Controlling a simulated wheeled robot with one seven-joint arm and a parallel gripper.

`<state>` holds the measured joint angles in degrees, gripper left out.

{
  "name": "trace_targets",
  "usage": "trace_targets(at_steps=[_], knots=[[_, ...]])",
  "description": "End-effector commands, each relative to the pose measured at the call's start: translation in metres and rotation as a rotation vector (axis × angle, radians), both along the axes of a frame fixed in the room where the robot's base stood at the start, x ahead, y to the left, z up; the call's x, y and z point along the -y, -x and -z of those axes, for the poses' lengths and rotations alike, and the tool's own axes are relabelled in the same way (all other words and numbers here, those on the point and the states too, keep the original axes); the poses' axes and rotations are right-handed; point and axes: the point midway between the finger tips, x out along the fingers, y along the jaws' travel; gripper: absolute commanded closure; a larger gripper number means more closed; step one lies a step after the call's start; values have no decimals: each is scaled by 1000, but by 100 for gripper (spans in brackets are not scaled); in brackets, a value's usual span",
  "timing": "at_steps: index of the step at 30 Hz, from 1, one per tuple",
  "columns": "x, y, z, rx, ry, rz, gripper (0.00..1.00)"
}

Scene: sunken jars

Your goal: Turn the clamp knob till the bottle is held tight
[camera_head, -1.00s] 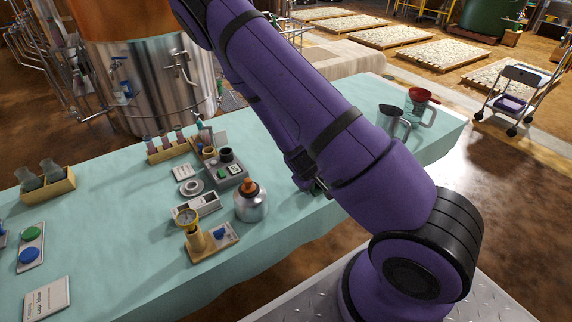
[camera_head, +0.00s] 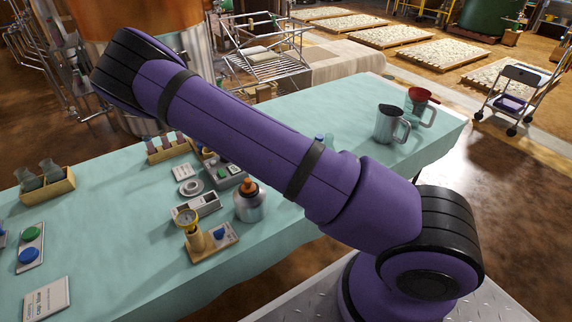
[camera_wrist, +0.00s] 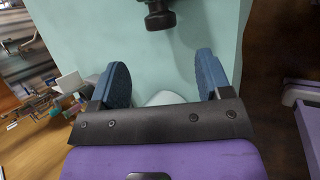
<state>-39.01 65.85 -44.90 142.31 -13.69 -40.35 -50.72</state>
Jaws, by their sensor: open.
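My gripper (camera_wrist: 162,62) is open and empty in the wrist view, its two blue finger pads wide apart above the pale teal tabletop. A dark, knob-shaped part (camera_wrist: 160,17) shows at the top edge of that view, beyond the fingertips and not touched; it may be the clamp knob. A whitish rounded thing (camera_wrist: 165,98) shows between the fingers, mostly hidden by the gripper's bar; I cannot tell whether it is the bottle. In the head view my arm covers the middle of the table. A small bluish thing (camera_head: 325,139) shows just behind the arm; I cannot tell what it is.
On the teal table (camera_head: 110,225) stand a silver flask with an orange top (camera_head: 250,205), a gauge on a wooden base (camera_head: 189,228), a grey device (camera_head: 224,178) and a vial rack (camera_head: 166,153). The front left tabletop has free room.

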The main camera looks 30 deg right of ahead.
Motion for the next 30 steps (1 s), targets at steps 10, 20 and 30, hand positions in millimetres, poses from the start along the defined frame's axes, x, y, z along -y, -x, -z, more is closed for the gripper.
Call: trace_targets(at_steps=[10,20,30], knots=[[20,-23,43,-2,0,4,29],[36,-42,78,-1,-1,5,29],[35,-45,75,-186,2,7,29]])
